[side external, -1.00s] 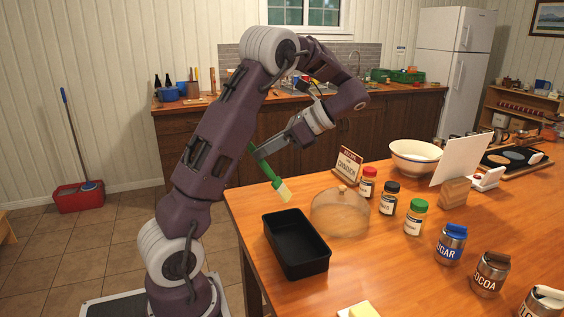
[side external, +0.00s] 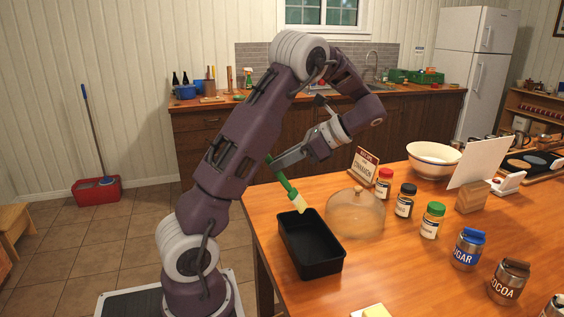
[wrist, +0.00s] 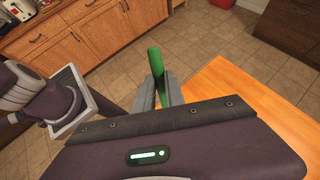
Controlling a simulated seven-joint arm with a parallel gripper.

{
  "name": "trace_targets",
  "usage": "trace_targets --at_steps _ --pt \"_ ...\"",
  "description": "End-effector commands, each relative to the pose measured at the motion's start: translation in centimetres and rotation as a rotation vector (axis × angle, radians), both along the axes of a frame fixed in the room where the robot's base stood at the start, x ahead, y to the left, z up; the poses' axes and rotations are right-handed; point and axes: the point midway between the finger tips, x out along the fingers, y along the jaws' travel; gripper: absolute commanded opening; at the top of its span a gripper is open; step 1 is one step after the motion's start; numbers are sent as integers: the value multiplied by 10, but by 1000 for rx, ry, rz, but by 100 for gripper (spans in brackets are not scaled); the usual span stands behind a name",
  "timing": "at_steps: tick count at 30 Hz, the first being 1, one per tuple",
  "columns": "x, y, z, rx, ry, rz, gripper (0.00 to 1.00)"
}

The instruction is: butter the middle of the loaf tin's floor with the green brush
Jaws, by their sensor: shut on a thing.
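The green brush (side external: 287,187) is held in my gripper (side external: 276,163), its handle slanting down to pale bristles (side external: 300,204). The bristles are above the far end of the black loaf tin (side external: 335,268). I cannot tell the exact gap between bristles and tin. The tin stands on the wooden table, near its left edge, and its floor looks dark and bare. In the wrist view the green handle (wrist: 156,62) sticks up between the two fingers of my gripper (wrist: 160,88). The bristles and tin are hidden in that view.
A clear dome (side external: 356,213) stands just right of the tin. Behind it are a sign (side external: 364,164) and several spice jars (side external: 404,200). Canisters (side external: 468,248) stand at the right. A yellow block, perhaps butter (side external: 376,311), lies at the front edge of view.

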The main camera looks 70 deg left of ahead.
Motion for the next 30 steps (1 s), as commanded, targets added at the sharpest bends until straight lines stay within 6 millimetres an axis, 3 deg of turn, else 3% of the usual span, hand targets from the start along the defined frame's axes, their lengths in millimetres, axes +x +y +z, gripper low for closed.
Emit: trace_targets --at_steps 24,30 --pt "0 0 -76 -2 4 0 0" --pt "0 -18 -79 -1 1 -2 0"
